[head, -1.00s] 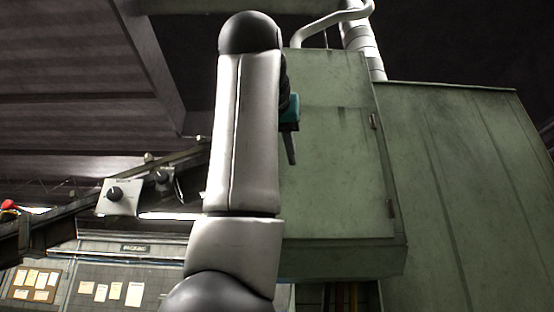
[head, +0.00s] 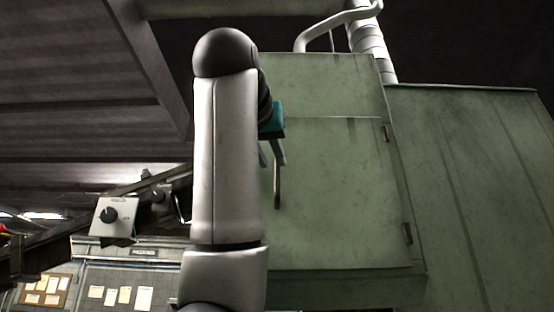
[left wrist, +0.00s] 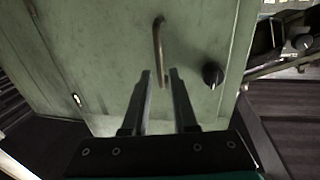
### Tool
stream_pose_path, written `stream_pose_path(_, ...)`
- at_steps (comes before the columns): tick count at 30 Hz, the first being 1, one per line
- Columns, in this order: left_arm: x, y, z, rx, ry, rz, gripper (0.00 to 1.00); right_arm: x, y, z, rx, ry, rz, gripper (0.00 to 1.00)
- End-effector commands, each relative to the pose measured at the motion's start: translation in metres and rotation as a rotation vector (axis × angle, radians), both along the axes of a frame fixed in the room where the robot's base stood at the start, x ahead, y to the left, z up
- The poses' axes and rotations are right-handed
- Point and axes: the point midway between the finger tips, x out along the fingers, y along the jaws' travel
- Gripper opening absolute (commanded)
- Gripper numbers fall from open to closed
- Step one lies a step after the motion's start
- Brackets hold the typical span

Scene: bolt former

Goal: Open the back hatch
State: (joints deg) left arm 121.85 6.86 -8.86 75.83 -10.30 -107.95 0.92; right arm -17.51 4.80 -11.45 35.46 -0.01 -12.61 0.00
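The back hatch (head: 340,170) is a flat green door panel, and it looks shut. Hinges show along its right edge in the head view. Its handle (head: 277,187) is a slim vertical metal bar near the left edge. My left gripper (head: 272,152) is in front of the hatch, partly hidden by my arm. In the left wrist view the gripper (left wrist: 160,72) is open, and the handle (left wrist: 158,45) appears in line with the gap between the fingers. Whether the handle is inside the gap in depth, I cannot tell. My right gripper is not in view.
A black knob (left wrist: 212,74) sits on the green surface right of the handle in the left wrist view. A control box with a dial (head: 115,216) stands left of my arm. A white pipe (head: 335,22) runs above the hatch. The green housing (head: 470,180) extends right.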

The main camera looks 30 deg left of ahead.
Motion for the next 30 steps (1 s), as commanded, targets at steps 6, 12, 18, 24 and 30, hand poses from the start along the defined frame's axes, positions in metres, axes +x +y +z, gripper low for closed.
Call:
stream_pose_path(6,0.037,0.014,0.002,0.000,0.003,0.000,0.27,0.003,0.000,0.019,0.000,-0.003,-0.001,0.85)
stream_pose_path(12,0.052,0.020,0.001,-0.001,0.001,0.001,0.27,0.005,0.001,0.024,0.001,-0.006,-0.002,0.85)
stream_pose_path(18,0.055,0.021,0.000,-0.001,0.000,0.000,0.27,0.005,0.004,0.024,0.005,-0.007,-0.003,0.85)
stream_pose_path(24,0.055,0.021,0.000,-0.001,0.000,0.000,0.17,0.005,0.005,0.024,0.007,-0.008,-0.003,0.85)
stream_pose_path(30,0.055,0.020,0.000,-0.001,0.000,0.000,0.00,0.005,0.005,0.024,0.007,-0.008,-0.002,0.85)
